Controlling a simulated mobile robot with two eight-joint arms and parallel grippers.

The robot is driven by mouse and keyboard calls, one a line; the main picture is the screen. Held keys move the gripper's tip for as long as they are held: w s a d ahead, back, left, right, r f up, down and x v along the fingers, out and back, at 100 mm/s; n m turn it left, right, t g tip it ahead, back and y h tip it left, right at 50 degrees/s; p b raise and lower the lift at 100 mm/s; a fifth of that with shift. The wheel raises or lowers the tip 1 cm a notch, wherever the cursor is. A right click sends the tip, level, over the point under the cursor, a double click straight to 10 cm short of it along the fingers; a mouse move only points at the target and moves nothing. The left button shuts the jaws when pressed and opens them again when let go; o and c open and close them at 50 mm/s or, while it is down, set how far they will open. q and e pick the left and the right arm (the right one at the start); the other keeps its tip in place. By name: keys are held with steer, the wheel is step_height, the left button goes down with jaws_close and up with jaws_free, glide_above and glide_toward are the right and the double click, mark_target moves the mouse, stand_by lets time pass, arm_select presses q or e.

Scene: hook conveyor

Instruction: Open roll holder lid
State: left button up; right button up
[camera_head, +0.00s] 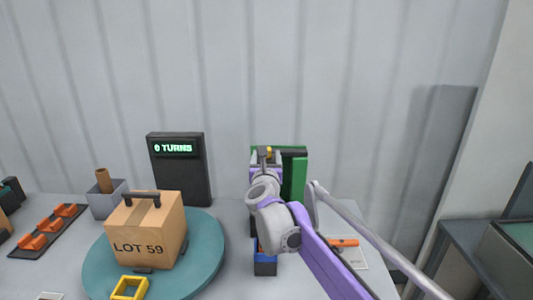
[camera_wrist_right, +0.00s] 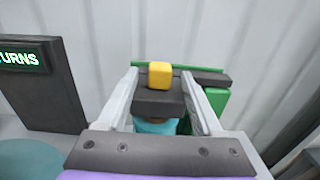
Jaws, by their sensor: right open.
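The roll holder (camera_head: 294,175) is a green upright unit at the back of the table against the wall. Its green part (camera_wrist_right: 214,102) also shows in the right wrist view. A dark lid (camera_wrist_right: 158,103) with a yellow tab (camera_wrist_right: 159,75) sits on it, above something teal (camera_wrist_right: 155,126). My right gripper (camera_head: 265,156) is over the holder in the head view. In the right wrist view its open fingers (camera_wrist_right: 160,78) stand on either side of the lid and tab. Contact cannot be told. My arm hides much of the holder. My left gripper is not in view.
A teal turntable (camera_head: 205,255) carries a cardboard box (camera_head: 170,232) marked LOT 59 and a yellow frame (camera_head: 130,287). A dark display (camera_head: 180,170) reading 0 TURNS stands left of the holder. An orange-handled item (camera_head: 343,243) lies right of my arm.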

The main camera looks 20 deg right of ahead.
steer(key=shift+x, duration=1.45)
jaws_close()
stand_by(0.4)
